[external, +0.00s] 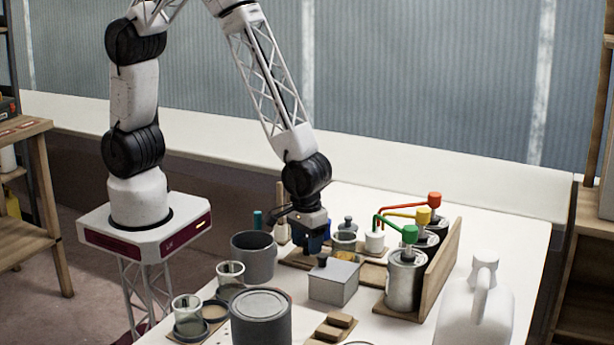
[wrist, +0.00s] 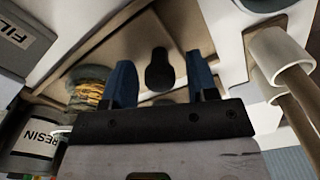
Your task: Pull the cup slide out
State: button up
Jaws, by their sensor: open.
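My gripper (external: 312,243) is over the wooden board (external: 374,276) in the middle of the bench, pointing down. In the wrist view its two blue fingers (wrist: 162,72) are apart, with nothing held between them. A dark, rounded knob-like piece (wrist: 159,68) shows between the fingers, over pale wooden boards (wrist: 115,50). I cannot tell for certain whether this piece is the handle of the cup slide, or how far it is below the fingertips. A glass jar with yellowish contents (wrist: 88,88) is beside the left finger. The cup slide itself is not clearly distinguishable.
A grey box with a dark knob (external: 334,282) stands just in front of my gripper. A grey pot (external: 253,257) is to its left. Pump cans (external: 405,280) with coloured levers stand right. A resin-labelled can (wrist: 33,137) and white cup (wrist: 281,54) flank the wrist view.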

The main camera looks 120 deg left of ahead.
grip_shut()
jog(key=shift+s, duration=2.1)
grip_release()
notch_tip(320, 180, up, 8)
jog(key=shift+f, duration=0.1)
